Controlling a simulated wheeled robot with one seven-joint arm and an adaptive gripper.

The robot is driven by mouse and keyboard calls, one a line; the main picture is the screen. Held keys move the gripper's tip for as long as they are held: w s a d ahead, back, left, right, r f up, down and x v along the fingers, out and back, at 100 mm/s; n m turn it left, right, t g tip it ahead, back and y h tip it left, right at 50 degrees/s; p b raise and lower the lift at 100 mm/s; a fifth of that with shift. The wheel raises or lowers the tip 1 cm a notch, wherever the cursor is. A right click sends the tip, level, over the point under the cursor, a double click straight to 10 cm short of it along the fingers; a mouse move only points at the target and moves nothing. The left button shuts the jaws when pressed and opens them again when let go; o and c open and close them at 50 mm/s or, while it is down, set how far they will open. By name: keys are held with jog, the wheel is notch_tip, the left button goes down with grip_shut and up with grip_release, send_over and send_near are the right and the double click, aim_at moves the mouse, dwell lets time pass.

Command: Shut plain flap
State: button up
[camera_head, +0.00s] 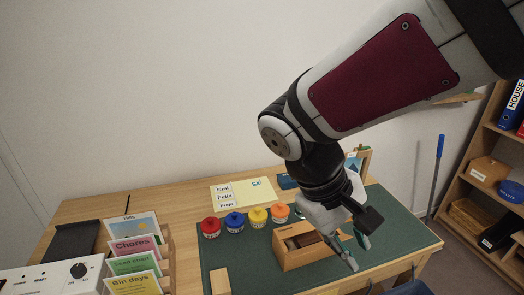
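A light wooden box (298,262) stands on the dark green mat, right of centre. Its top shows a dark brown part and an opening, partly hidden by my gripper. I cannot tell for sure which part is the plain flap or how far it stands open. My gripper (356,252) hangs at the right end of the box, fingers pointing down and apart, with nothing visible between them. I cannot tell whether it touches the box.
Red (211,228), blue (235,223), yellow (258,216) and orange (281,211) lidded pots stand behind the box. A wooden block (220,281) lies front left on the mat (398,236). Label cards (135,247) stand at left. A shelf (490,145) is at right.

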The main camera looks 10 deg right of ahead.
notch_tip(320, 180, down, 6)
jog(key=s+d+f+m+g+y+b, duration=0.1)
jog(key=s+m+g+y+b, duration=0.1)
jog(key=m+g+y, duration=0.3)
jog(key=m+t+y+b, duration=0.3)
jog(key=m+t+y, duration=0.7)
jog(key=t+y, duration=0.2)
send_near(323, 246)
jog(key=shift+t, duration=0.3)
jog(key=x, duration=1)
jog(key=shift+s+f, duration=0.15)
jog(key=shift+s, duration=0.2)
grip_shut()
